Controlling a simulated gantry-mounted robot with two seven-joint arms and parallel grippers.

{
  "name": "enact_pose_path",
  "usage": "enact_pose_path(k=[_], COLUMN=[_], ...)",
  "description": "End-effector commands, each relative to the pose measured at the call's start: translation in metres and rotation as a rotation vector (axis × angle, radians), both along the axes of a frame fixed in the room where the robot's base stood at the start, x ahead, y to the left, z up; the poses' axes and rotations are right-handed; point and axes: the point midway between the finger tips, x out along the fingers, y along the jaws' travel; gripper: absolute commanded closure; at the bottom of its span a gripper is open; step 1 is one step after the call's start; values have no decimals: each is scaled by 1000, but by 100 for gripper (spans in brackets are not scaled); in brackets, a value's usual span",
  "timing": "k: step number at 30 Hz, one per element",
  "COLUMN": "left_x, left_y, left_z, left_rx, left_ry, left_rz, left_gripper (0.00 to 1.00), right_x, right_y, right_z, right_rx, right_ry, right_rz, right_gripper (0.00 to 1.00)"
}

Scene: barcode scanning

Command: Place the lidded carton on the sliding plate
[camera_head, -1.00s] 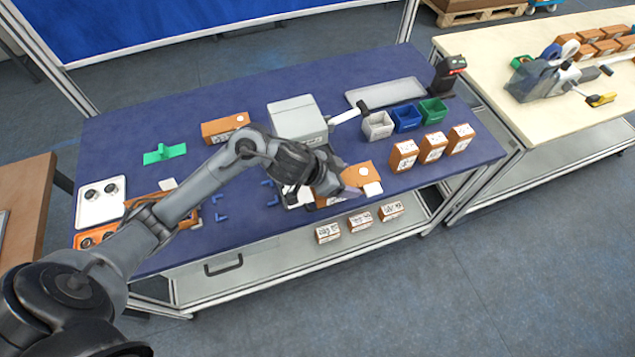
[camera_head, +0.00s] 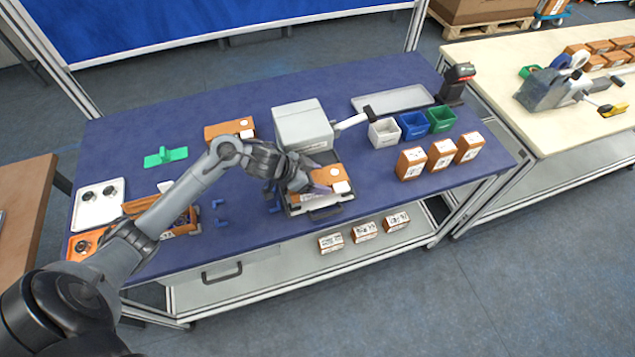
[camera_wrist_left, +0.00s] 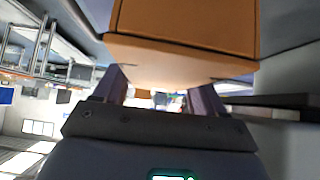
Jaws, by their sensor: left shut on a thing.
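The lidded carton (camera_head: 325,175) is orange-brown with a white label on top. My left gripper (camera_head: 301,184) is shut on its left side, and the carton fills the upper part of the left wrist view (camera_wrist_left: 185,30) between the two fingers. The carton is over the sliding plate (camera_head: 296,209), a grey plate with a dark handle in front of the grey box-shaped machine (camera_head: 302,125). The carton hides much of the plate; I cannot tell whether they touch. My right gripper is not in view.
The machine's lever (camera_head: 352,121) sticks out right. White, blue and green bins (camera_head: 413,126), upright cartons (camera_head: 441,155), a grey tray (camera_head: 392,98) and a scanner (camera_head: 456,84) stand right. Another carton (camera_head: 229,129) lies behind my arm.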

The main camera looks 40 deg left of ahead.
Motion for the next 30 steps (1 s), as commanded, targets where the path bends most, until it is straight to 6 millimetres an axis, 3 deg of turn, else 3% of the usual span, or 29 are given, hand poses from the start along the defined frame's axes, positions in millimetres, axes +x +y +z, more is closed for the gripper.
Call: enact_pose_path(k=[4, 17, 18, 22, 30], left_x=[0, 0, 0, 0, 0], left_y=[0, 0, 0, 0, 0], left_z=[-16, -20, -20, -20, -20], left_rx=[-1, 0, 0, 1, 1], left_ry=[-1, -1, 0, 0, 0], left_rz=[0, 1, 0, -1, -1], left_gripper=[59, 59, 26, 6, 4], right_x=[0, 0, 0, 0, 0], right_y=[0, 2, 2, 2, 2], right_z=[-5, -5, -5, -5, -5], right_rx=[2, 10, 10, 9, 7], right_ry=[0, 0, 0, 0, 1], right_rz=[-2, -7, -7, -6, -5], right_gripper=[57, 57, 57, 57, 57])
